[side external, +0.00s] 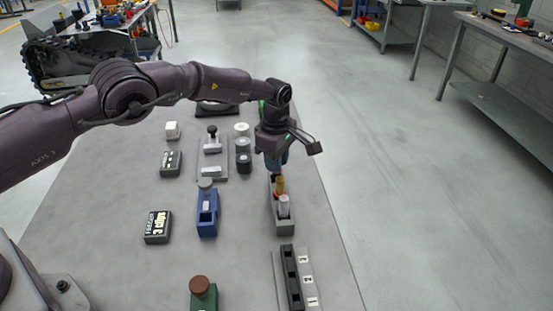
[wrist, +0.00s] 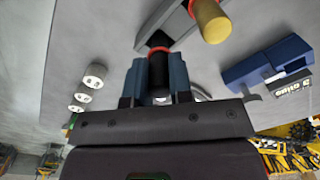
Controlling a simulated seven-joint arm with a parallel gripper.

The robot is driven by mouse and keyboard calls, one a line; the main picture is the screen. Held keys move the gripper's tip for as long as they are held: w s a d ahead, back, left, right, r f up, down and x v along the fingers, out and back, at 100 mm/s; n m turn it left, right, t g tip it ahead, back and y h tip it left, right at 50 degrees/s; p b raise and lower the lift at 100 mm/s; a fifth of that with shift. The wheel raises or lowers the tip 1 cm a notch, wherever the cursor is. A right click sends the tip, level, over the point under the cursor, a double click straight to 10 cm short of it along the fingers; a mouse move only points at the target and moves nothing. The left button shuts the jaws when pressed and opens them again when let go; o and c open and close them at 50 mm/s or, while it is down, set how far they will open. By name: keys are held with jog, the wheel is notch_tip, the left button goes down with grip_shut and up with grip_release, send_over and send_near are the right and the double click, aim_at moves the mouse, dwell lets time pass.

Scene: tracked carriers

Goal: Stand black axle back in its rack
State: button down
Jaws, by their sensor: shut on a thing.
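My gripper (side external: 275,165) is shut on the black axle (wrist: 160,66), which has a red band and stands between the two blue fingers in the wrist view. In the side view my gripper is over the far end of a narrow grey rack (side external: 284,229). The rack also holds a yellow axle (side external: 279,187) and a silver axle (side external: 284,205), both upright. The yellow axle also shows at the top of the wrist view (wrist: 211,20).
A strip with numbered labels (side external: 308,277) lies in front of the rack. A blue fixture (side external: 207,222), a green fixture (side external: 204,298) and dark boxes (side external: 157,228) stand to the left. Several round pieces (side external: 243,145) stand left of my gripper. The table right of the rack is clear.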

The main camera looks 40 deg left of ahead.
jog(key=shift+f, duration=0.8)
jog(key=shift+c, duration=2.3)
grip_release()
jog(key=shift+r, duration=3.5)
